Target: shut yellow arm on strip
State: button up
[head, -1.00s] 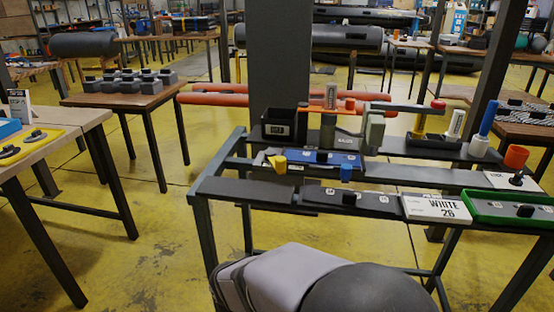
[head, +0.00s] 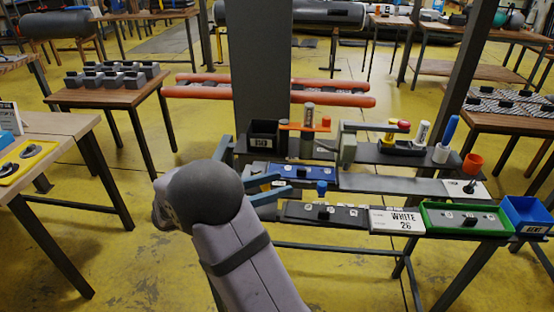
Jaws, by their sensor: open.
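A blue strip (head: 308,172) with dark fittings and small labels lies on the bench's middle shelf. A blue knob (head: 322,187) stands at its front right. The yellow arm at the strip's left end is not visible now; my gripper covers that area.
Behind the strip stand a black bin (head: 264,136), an orange-topped clamp (head: 304,126) and a grey upright part (head: 348,148). In front lie a dark strip (head: 345,216), a white card (head: 397,222) and a green tray (head: 427,217). A blue bin (head: 526,212) is at the right.

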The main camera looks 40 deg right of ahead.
jog(key=w+r+n+t+h, duration=0.2)
jog(key=w+n, duration=0.1)
jog(key=w, duration=0.3)
jog(key=shift+m+t+y, duration=0.3)
jog(key=shift+m+y, duration=0.1)
jog(key=shift+m, duration=0.5)
jog(key=f, duration=0.2)
jog(key=f+b, duration=0.1)
jog(key=f, duration=0.1)
jog(key=w+a+f, duration=0.1)
jog(key=f, duration=0.1)
jog(key=shift+w+f+b, duration=0.1)
jog(key=shift+f+b, duration=0.05)
jog(key=shift+b, duration=0.25)
jog(key=d+p, duration=0.1)
jog(key=d, duration=0.6)
jog(key=shift+d, duration=0.2)
grip_shut()
